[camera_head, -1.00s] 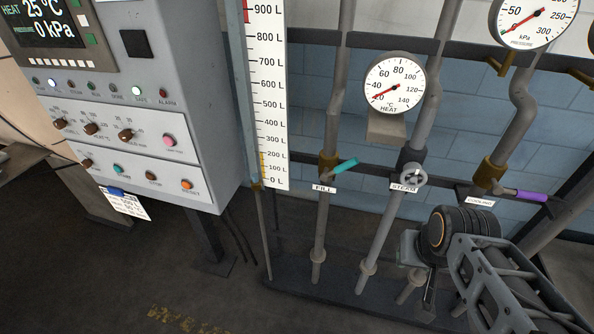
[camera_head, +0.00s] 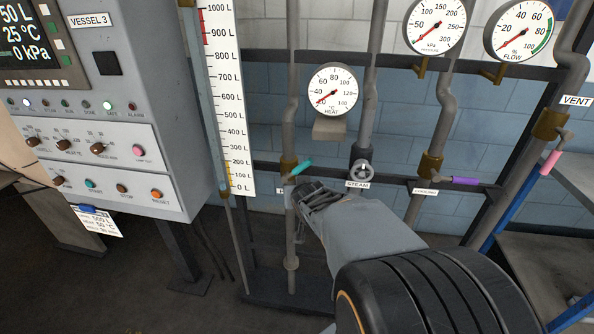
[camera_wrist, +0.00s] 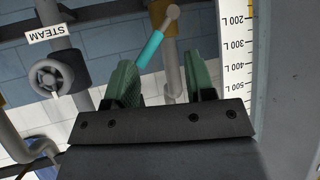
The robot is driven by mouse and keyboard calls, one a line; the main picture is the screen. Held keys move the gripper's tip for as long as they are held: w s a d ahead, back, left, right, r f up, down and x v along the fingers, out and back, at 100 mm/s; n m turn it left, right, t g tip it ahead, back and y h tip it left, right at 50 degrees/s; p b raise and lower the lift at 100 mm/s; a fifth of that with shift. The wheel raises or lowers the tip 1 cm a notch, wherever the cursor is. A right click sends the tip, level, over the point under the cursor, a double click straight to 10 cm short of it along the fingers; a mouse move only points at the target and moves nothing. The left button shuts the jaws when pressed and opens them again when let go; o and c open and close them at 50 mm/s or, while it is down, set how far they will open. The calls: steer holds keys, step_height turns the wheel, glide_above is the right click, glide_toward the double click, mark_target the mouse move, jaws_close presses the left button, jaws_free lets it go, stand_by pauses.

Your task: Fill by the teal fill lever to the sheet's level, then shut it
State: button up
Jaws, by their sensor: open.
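The teal fill lever (camera_head: 301,167) sticks out to the right from a brass valve (camera_head: 288,166) on the fill pipe. My gripper (camera_head: 300,189) is just below and in front of it, partly covering the fill label. In the wrist view, my gripper (camera_wrist: 163,82) is open, and the teal lever (camera_wrist: 150,48) shows beyond the gap between the green fingers; contact cannot be told. The sheet (camera_head: 97,222) hangs on the panel's lower edge and seems to read 500 L. The litre scale (camera_head: 230,110) stands left of the pipe; its liquid level is unclear.
The steam handwheel (camera_head: 363,169) and the purple cooling lever (camera_head: 465,181) are right of the fill lever; a pink vent lever (camera_head: 550,162) is farther right. The control panel (camera_head: 120,130) stands left; its display (camera_head: 38,42) shows 50 L, 25 °C and 0 kPa, left edge cut off.

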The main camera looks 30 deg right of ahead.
mark_target(303, 166)
steer(key=d+f+m+t+y+b, duration=0.2)
steer(key=d+t+y, duration=0.2)
steer(key=d+t, duration=0.5)
steer(key=shift+g+y, duration=0.3)
steer(key=shift+g, duration=0.3)
steer(key=w, duration=0.8)
steer(key=w+d+p, duration=0.1)
steer(key=w, duration=0.3)
steer(key=shift+w+f, duration=0.1)
steer(key=shift+w, duration=0.2)
jaws_close()
